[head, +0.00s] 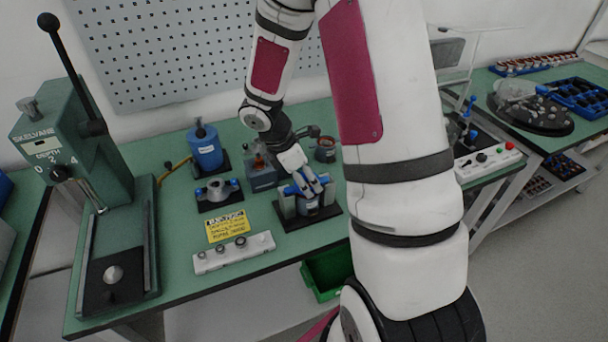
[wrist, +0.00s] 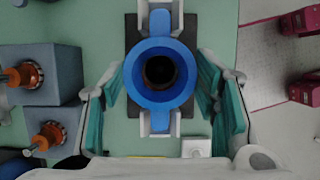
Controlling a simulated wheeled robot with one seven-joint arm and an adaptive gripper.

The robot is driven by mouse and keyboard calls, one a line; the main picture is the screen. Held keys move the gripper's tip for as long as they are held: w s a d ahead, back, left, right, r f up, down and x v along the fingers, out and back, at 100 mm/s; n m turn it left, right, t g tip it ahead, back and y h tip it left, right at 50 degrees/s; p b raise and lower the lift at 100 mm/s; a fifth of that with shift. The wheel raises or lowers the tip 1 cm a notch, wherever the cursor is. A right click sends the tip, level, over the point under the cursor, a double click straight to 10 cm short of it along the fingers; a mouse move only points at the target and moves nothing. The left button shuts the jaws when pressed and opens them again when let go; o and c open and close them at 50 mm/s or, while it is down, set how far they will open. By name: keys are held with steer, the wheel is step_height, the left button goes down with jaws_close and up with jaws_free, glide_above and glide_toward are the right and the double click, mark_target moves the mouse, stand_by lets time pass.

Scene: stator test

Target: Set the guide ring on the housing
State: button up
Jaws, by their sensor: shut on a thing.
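My gripper (head: 308,184) is over the clamp fixture on the green bench. In the wrist view its teal-padded fingers (wrist: 161,77) are on both sides of a blue ring (wrist: 133,82), which I take to be the guide ring, and are shut on it. The ring's dark central hole faces the wrist camera. The housing (head: 312,207), blue with a pale label, stands upright between the clamp's jaws in the head view. The ring and fingers hide its top. I cannot tell whether the ring touches the housing.
The fixture's black base plate (head: 290,225) is near the bench's front edge. A blue cylinder (head: 206,152), a grey flanged part (head: 217,188), a yellow sign (head: 227,227) and a white block with several small parts (head: 234,254) are to its left. A green press (head: 88,165) stands far left.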

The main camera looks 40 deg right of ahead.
steer(key=shift+f, duration=0.1)
stand_by(0.3)
steer(key=shift+f, duration=0.5)
steer(key=o, duration=1.1)
steer(key=shift+o, duration=0.2)
steer(key=v, duration=1.2)
